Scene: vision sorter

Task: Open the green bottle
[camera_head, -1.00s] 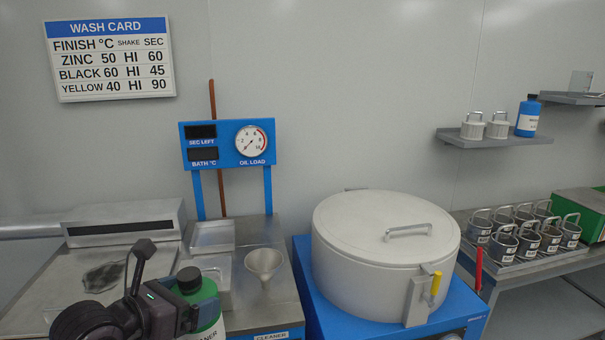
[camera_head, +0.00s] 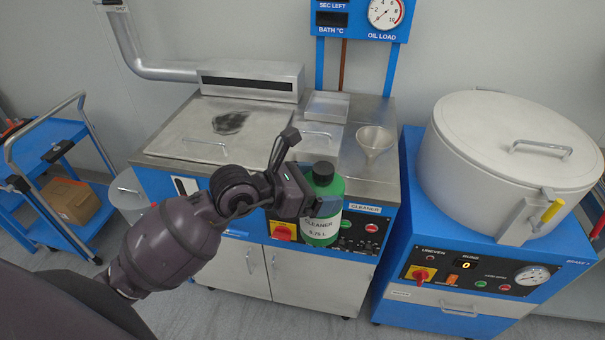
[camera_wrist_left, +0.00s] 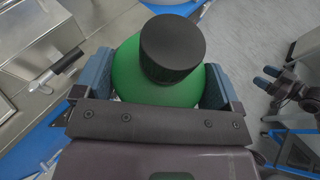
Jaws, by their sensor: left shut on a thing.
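My left gripper (camera_head: 318,205) is shut on the green bottle (camera_head: 325,228). The bottle is upright, with a white label reading CLEANER and 0.75 L. Its black cap (camera_head: 323,173) is on. In the left wrist view, the black cap (camera_wrist_left: 172,48) sits on top of the green bottle (camera_wrist_left: 140,85), between the jaws of the left gripper (camera_wrist_left: 160,90). A dark gripper, seemingly my right one (camera_wrist_left: 267,78), shows small at the right edge of that view, apart from the bottle. Its jaws are too small to judge.
Behind the bottle is a blue-and-steel washing station (camera_head: 185,135) with a funnel (camera_head: 374,142) and a shallow tray (camera_head: 327,104) on top. A large lidded drum (camera_head: 475,150) stands on a blue cabinet at right. A blue cart (camera_head: 60,135) is at left. Floor in front is clear.

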